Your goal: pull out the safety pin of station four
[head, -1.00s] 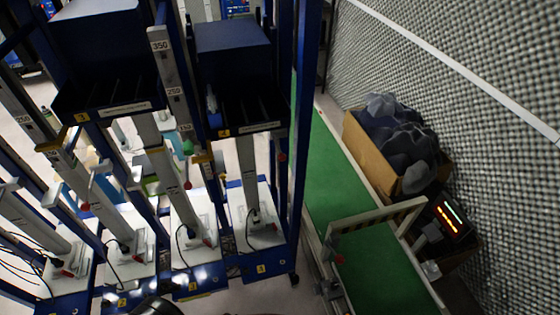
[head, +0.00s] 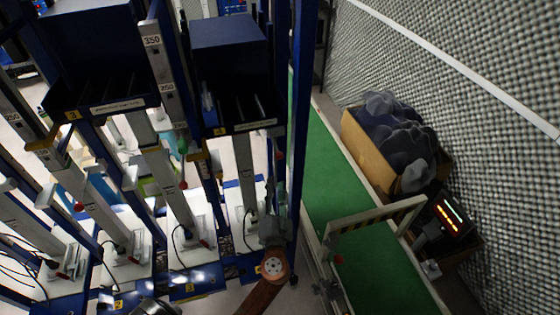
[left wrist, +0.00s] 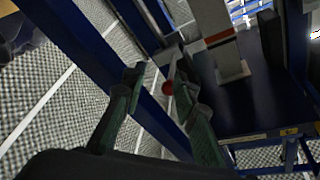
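Station four (head: 232,50) is the blue box with dark slots and a yellow number tag, on a pale upright column. A small red ball knob (head: 281,155), apparently its safety pin's head, shows at the box's lower right, by the blue post. In the left wrist view the red knob (left wrist: 167,88) appears between my fingertips, closer to the right one; I see no finger touching it. My left gripper (head: 274,190) is below the knob, beside the post. In the left wrist view its two green-grey fingers (left wrist: 160,77) are apart, open and empty. My right gripper is not in view.
A blue post (head: 299,120) stands close beside the left gripper. Station three's box (head: 98,60) and other columns are to the left. A green conveyor (head: 335,190), a cardboard box of dark lumps (head: 370,150) and a lit display (head: 452,217) are to the right.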

